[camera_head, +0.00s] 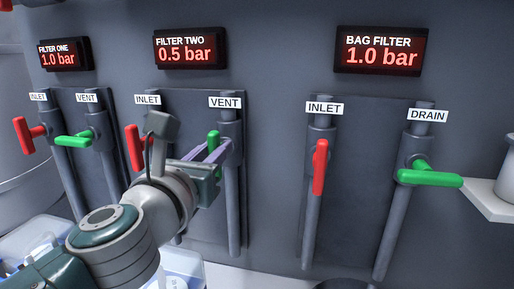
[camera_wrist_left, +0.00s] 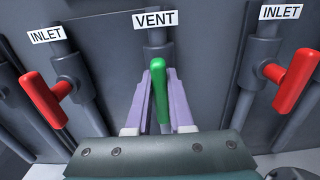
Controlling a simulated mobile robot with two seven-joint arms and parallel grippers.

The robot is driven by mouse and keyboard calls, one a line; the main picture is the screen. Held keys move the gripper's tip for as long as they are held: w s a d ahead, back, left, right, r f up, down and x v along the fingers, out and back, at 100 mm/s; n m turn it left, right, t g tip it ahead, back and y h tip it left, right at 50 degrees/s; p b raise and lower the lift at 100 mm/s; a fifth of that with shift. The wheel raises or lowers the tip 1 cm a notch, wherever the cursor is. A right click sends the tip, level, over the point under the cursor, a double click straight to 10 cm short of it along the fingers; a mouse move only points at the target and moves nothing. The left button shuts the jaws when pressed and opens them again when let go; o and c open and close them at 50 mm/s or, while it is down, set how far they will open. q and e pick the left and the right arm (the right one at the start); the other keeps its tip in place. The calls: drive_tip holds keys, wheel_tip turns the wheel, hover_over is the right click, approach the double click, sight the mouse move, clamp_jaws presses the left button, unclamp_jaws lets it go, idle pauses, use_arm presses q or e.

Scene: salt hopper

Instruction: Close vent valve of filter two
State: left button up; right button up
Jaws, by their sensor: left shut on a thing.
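The vent valve of filter two has a green handle (camera_head: 213,139), under the VENT label (camera_head: 225,103) and the FILTER TWO display (camera_head: 190,49), which reads 0.5 bar. My left gripper (camera_head: 207,152) is at this handle, its purple fingers on either side of it. In the left wrist view the green handle (camera_wrist_left: 158,90) stands between the fingers (camera_wrist_left: 159,104) and looks in line with its pipe. The gripper is shut on it. The lower part of the handle is partly hidden by the gripper in the head view. My right gripper is not in view.
Filter two's red inlet handle (camera_head: 134,147) is close left of my left wrist. The bag filter has a red inlet handle (camera_head: 320,167) and a green drain handle (camera_head: 430,178) to the right. Filter one's green vent handle (camera_head: 74,140) is at the left.

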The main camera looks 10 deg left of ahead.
use_arm(q)
clamp_jaws()
drive_tip(key=shift+m, duration=0.3)
drive_tip(key=shift+d+m+p, duration=0.15)
drive_tip(key=shift+m+p, duration=0.35)
drive_tip(key=shift+m, duration=0.4)
drive_tip(key=shift+d+f+m+p, duration=0.2)
drive_tip(key=shift+m+p, duration=0.1)
drive_tip(key=shift+m, duration=2.2)
drive_tip(key=shift+d+f+m+p, duration=0.1)
drive_tip(key=shift+f+m+p, duration=0.2)
drive_tip(key=shift+m, duration=2.2)
drive_tip(key=shift+d+f+m+p, duration=0.15)
drive_tip(key=shift+m+p, duration=0.2)
drive_tip(key=shift+m, duration=2.15)
